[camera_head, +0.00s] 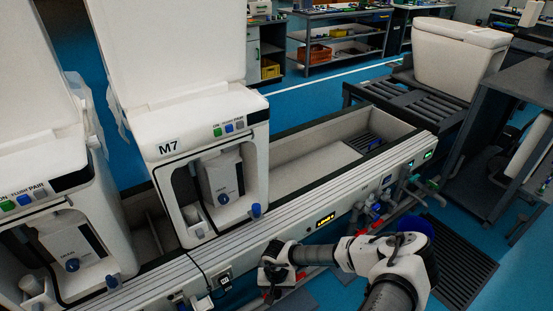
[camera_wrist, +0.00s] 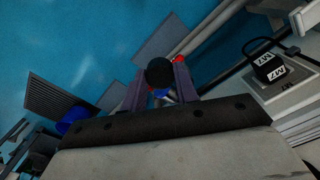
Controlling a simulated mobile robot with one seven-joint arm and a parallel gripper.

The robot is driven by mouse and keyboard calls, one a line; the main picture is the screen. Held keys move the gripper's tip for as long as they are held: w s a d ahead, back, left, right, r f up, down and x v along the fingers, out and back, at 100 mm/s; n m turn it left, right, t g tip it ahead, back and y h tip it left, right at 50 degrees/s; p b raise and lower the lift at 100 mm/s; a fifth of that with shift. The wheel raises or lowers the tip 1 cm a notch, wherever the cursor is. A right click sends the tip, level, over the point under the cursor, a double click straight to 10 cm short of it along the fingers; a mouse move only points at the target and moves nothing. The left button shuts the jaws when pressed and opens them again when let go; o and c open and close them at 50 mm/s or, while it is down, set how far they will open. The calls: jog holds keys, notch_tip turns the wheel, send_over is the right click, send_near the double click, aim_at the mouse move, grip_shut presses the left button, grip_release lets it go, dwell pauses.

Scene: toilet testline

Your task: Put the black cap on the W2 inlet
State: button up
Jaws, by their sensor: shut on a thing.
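A round black cap (camera_wrist: 159,72) sits between the two fingertips of my gripper (camera_wrist: 159,84) in the wrist view. The gripper is shut on it. Red and blue parts show just behind and beside the cap; I cannot tell whether the cap touches them. In the head view my gripper (camera_head: 272,276) is low in front of the testline's front rail, and the cap cannot be made out there. No W2 label is readable, so I cannot pick out the W2 inlet; it may be hidden by my gripper.
The long front rail (camera_head: 300,236) runs close beside my gripper. Pipes and valves (camera_head: 375,208) hang from it to the right. The M7 unit (camera_head: 205,165) stands behind. A dark floor grate (camera_head: 462,262) lies at right.

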aim_at(276, 291)
jog(key=r, duration=0.2)
jog(key=w+r, duration=0.1)
jog(key=r, duration=0.2)
jog(key=shift+w+r, duration=0.1)
jog(key=shift+r, duration=0.25)
jog(key=shift+s, duration=0.35)
jog(key=shift+w+d, duration=0.1)
jog(key=shift+d, duration=0.05)
